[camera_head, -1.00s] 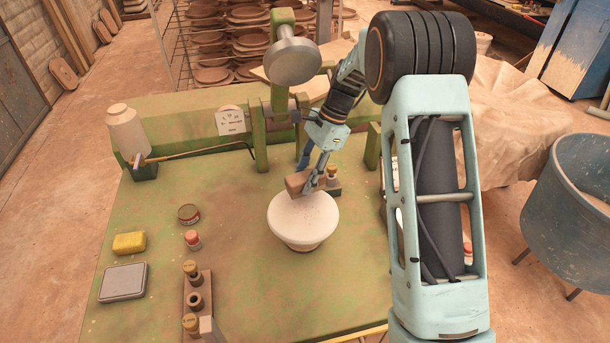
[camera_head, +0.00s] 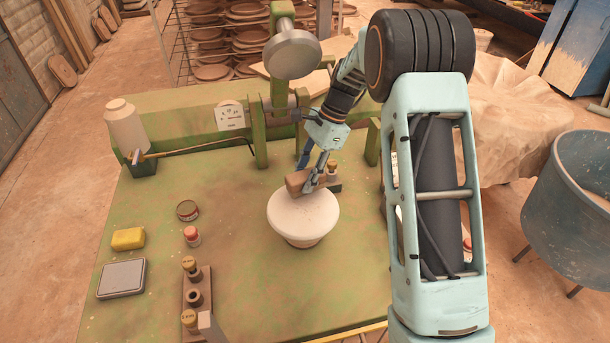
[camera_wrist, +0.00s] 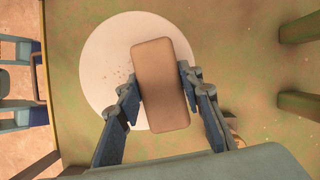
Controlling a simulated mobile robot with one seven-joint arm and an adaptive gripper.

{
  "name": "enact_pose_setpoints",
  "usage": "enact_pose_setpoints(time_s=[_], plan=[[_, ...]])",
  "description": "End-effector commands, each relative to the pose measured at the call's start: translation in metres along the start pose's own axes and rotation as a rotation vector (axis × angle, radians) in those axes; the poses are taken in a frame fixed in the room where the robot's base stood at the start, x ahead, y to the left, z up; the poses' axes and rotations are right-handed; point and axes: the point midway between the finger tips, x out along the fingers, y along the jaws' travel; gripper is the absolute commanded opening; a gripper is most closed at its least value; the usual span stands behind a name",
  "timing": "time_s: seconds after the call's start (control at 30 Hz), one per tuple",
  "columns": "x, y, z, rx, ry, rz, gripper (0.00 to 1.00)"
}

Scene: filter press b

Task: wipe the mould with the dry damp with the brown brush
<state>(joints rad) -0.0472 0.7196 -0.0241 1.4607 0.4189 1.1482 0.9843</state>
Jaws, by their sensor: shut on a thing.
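The mould (camera_head: 303,218) is a round, pale, flat-topped block standing on the green table. My gripper (camera_head: 311,185) is shut on the brown brush (camera_head: 297,182), a plain brown block, at the far edge of the mould's top. In the wrist view the brush (camera_wrist: 162,85) sits between the two fingers and covers part of the pale mould (camera_wrist: 105,65). A few small brown specks show on the mould to the left of the brush. I cannot tell whether the brush touches the surface.
A yellow sponge (camera_head: 128,238), a grey flat box (camera_head: 122,279), a round tin (camera_head: 187,210) and a red-capped jar (camera_head: 192,236) stand left. The round press head (camera_head: 292,55) hangs behind.

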Motion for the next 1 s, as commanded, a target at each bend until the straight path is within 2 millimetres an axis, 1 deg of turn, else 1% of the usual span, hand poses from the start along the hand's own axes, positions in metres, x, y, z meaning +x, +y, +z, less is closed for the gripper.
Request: enact_pose_setpoints(time_s=[0.83,1.0], plan=[[0.015,0.000,-0.006,0.000,0.000,-0.001,0.04],[0.016,0.007,-0.001,-0.001,-0.001,0.000,0.04]])
